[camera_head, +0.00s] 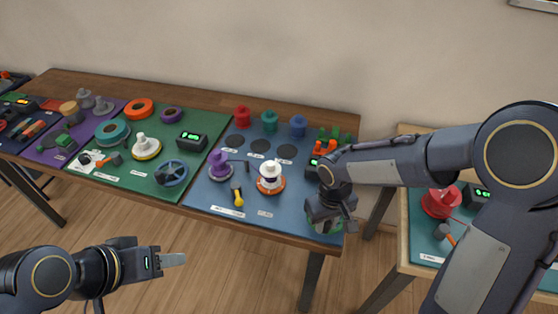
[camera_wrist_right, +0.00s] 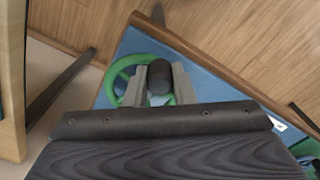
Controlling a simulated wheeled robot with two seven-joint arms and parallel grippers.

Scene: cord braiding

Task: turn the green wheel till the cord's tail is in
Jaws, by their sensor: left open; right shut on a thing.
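The green wheel (camera_wrist_right: 119,69) lies on the blue mat near the table's front edge in the right wrist view. A dark upright knob (camera_wrist_right: 160,74) stands on it. My right gripper (camera_wrist_right: 160,88) has a finger on each side of this knob and is shut on it. In the head view my right gripper (camera_head: 330,218) hides most of the wheel. A white spool (camera_head: 270,170) on an orange base and a purple spool (camera_head: 219,163) stand on the blue mat. The cord and its tail are too small to tell. My left gripper (camera_head: 172,261) is open and empty, over the floor before the table.
Red (camera_head: 243,116), teal (camera_head: 269,121) and blue (camera_head: 298,125) spools stand at the back of the blue mat (camera_head: 222,198). A yellow-tipped tool (camera_head: 238,198) lies in front. A green mat with more parts is left. A second table is at right.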

